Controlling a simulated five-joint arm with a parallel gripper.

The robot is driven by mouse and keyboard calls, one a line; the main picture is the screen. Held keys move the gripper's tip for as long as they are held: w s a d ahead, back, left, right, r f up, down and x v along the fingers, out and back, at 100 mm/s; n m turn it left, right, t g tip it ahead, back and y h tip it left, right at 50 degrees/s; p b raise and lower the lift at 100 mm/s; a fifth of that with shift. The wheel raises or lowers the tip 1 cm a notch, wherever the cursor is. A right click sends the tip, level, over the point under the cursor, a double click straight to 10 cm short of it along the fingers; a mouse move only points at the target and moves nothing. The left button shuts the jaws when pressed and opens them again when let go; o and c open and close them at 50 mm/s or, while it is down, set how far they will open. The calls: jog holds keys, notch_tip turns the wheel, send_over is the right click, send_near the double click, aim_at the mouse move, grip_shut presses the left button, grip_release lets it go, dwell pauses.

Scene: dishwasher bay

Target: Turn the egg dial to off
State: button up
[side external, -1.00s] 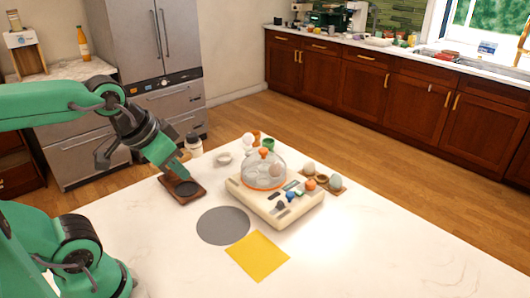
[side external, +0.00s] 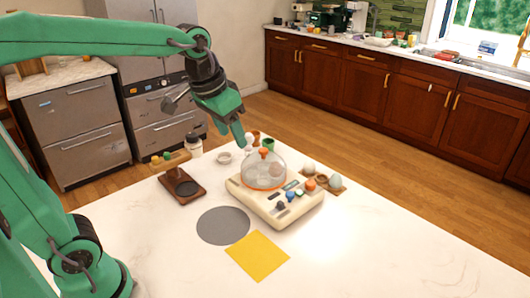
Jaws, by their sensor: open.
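The egg cooker (side external: 262,205) is a cream, box-shaped appliance on the white counter, with a clear dome (side external: 264,170) that has an orange knob on top and an orange rim. Its front panel carries a dark dial (side external: 281,206), a blue control (side external: 290,196) and an orange knob (side external: 310,185). I cannot tell which of these is the egg dial or where it points. My gripper (side external: 241,143) is above and behind the dome's left side, pointing down and apart from the cooker. It is open and holds nothing that I can see.
A brown wooden stand (side external: 183,190) is left of the cooker. A grey round mat (side external: 223,226) and a yellow sheet (side external: 257,255) lie in front. Eggs on a wooden holder (side external: 335,183) stand at the right. Small cups (side external: 267,144) stand behind. The front right counter is clear.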

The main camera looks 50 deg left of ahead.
jog(key=w+d+f+g, duration=0.1)
jog(key=w+f, duration=0.1)
jog(key=w, duration=0.5)
jog(key=w+d+f+g, duration=0.1)
jog(key=w+f, duration=0.1)
jog(key=w, duration=0.5)
jog(key=m+g, duration=0.1)
jog(key=g, duration=0.1)
send_over(311, 182)
notch_tip(311, 182, down, 12)
jog(key=shift+s+r, duration=0.1)
jog(key=shift+r, duration=0.05)
jog(key=shift+f, duration=3.95)
jog(key=c, duration=1)
